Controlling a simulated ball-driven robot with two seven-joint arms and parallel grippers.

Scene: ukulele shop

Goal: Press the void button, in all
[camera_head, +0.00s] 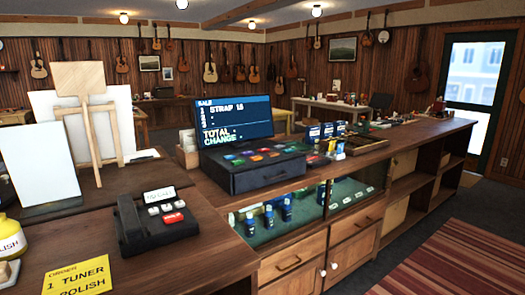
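The void button cannot be picked out by its label, as the key lettering is too small to read. The till (270,176) is a dark box on the counter with coloured keys (262,156) on top, among them red, yellow, blue and green ones. Its screen (237,119) reads SALE, a line with STRAP 15, then TOTAL and CHANGE. Nearer, a black device (143,228) has a few white buttons and a red button (173,217), with a small white label behind them. Neither of my grippers is in view.
A yellow note (78,274) reads ORDER, 1 TUNER, POLISH. A polish bottle (10,239) stands at the left edge. A wooden stand (88,115) and white boards rise behind. Small boxes (320,131) stand beyond the till.

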